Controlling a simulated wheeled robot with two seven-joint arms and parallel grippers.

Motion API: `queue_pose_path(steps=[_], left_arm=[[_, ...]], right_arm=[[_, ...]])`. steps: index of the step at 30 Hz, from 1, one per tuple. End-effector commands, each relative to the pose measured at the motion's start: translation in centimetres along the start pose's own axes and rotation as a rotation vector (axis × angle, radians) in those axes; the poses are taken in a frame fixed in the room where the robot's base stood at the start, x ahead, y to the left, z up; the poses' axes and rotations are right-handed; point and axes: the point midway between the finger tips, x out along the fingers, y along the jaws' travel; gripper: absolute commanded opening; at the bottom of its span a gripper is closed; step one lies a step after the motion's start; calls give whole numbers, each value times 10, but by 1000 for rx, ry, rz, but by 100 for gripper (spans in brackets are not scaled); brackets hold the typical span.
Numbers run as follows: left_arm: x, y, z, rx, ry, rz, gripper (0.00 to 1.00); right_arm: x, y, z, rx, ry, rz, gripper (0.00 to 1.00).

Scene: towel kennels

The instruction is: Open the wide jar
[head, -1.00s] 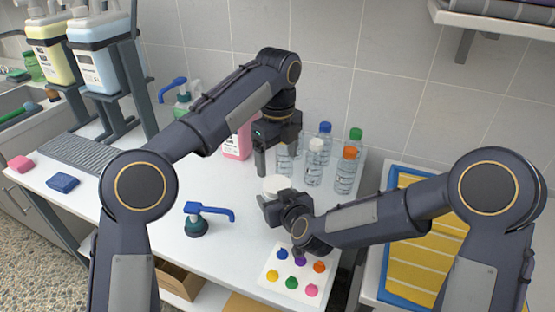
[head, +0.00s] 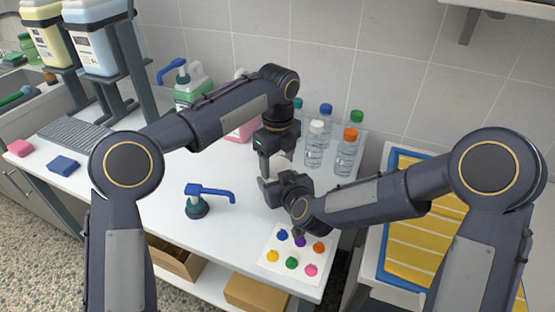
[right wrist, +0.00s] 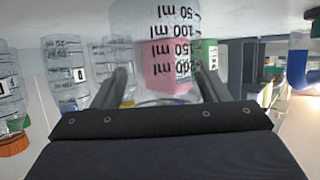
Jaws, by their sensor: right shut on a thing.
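The wide jar (right wrist: 160,40) is clear with black millilitre marks. It stands between the two fingers of my right gripper (right wrist: 165,78) in the right wrist view, and that gripper is shut on its body. In the head view my right gripper (head: 272,187) comes from the right and hides most of the jar. A bit of its white lid (head: 281,161) shows beneath my left gripper (head: 276,170). The left gripper points down at the lid from above, with one finger beside it. Whether its fingers press on the lid is hidden.
Clear bottles with coloured caps (head: 314,152) stand close behind, to the right. A blue-handled pump (head: 196,207) stands at the front left. A card with coloured knobs (head: 291,256) lies at the front edge. The table's middle left is free.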

Motion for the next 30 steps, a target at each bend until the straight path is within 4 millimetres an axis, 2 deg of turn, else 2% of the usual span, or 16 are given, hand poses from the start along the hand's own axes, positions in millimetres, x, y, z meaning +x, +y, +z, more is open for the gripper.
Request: queue_pose_path(steps=[1,6,10,16,24,25,30], left_arm=[[0,0,0,0,0,-1,57],[0,0,0,0,0,-1,36],[0,0,0,-50,-2,-1,36],[-1,0,0,-278,-1,-2,35],[-1,0,0,-294,0,-2,35],[-1,0,0,-294,0,-3,65],[-1,0,0,-293,0,-2,84]], right_arm=[[0,0,0,0,0,0,4],[0,0,0,-1,0,-1,4],[0,0,0,-1,0,-1,4],[0,-1,0,-1,0,-2,4],[0,-1,0,-1,0,-2,4],[0,-1,0,-1,0,-2,4],[0,-1,0,-1,0,-2,4]])
